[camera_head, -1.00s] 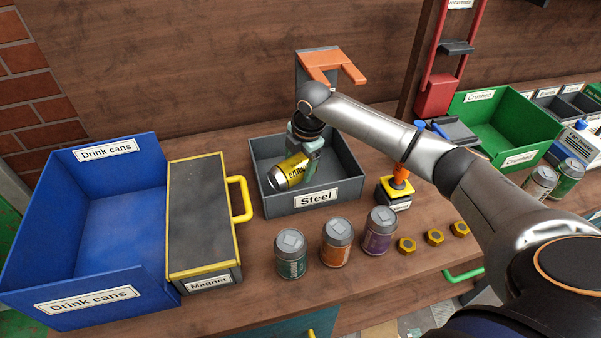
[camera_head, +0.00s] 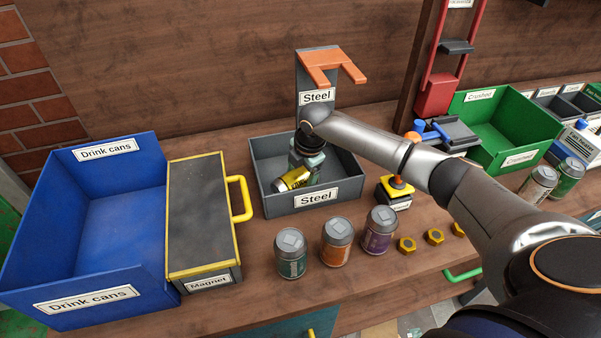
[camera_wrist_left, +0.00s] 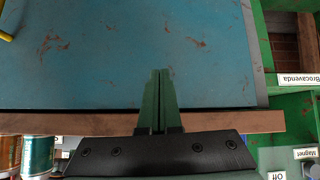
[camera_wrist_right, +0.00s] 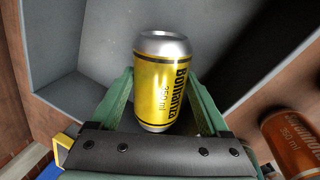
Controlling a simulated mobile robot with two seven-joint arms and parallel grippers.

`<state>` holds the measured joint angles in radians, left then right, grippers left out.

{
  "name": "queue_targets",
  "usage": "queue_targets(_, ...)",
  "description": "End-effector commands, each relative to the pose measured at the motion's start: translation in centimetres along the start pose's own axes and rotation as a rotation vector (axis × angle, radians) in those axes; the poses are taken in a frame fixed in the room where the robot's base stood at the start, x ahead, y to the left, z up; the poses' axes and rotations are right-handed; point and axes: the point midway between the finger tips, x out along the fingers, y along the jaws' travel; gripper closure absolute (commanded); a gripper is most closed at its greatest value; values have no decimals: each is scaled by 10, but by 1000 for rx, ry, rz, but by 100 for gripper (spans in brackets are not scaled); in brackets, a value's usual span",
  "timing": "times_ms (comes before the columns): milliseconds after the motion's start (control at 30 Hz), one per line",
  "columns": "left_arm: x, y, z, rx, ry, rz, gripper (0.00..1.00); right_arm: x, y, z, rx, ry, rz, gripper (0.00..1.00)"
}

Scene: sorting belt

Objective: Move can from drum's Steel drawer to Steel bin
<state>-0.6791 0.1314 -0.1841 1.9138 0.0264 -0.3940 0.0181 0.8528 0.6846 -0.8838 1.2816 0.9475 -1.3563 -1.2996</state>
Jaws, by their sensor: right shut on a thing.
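The yellow can (camera_head: 292,180) with black bands lies tilted inside the grey Steel bin (camera_head: 316,201), low between its walls. My right gripper (camera_head: 308,172) reaches down into the bin and is shut on the can. In the right wrist view the can (camera_wrist_right: 163,85) sits between the two green fingers, its silver end pointing away from the gripper. Whether the can touches the bin floor is hard to tell. My left gripper (camera_wrist_left: 159,75) shows only in the left wrist view, its fingers together with nothing between them, over a blue surface. The drum's Steel drawer cannot be made out.
An orange-forked Steel stand (camera_head: 317,97) rises behind the bin. The blue Drink cans bin (camera_head: 98,298) and a Magnet box (camera_head: 203,220) stand left. Several cans, including an orange one (camera_head: 337,242), stand in front. A yellow-and-black push button (camera_head: 397,190) is to the right.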

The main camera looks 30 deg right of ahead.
Motion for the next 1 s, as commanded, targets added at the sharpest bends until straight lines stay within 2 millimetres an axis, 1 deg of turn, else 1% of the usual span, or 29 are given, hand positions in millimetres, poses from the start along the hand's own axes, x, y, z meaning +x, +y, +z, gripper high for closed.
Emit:
queue_targets(100,0,0,0,0,1,0,100,1,0,0,0,0,1,73)
queue_targets(133,0,0,0,0,1,0,100,1,0,0,0,0,0,17)
queue_targets(200,0,0,0,0,1,0,100,1,0,0,0,0,0,9)
queue_targets(233,0,0,0,0,1,0,100,1,0,0,0,0,0,8)
queue_targets(467,0,0,0,0,1,0,100,0,0,0,0,0,0,8)
queue_targets(567,0,0,0,0,1,0,100,-5,2,0,1,0,2,8)
queue_targets(667,0,0,-1,0,1,0,100,-19,4,0,0,1,3,8)
queue_targets(1000,-4,0,-6,0,1,0,100,-94,4,0,0,1,4,8)
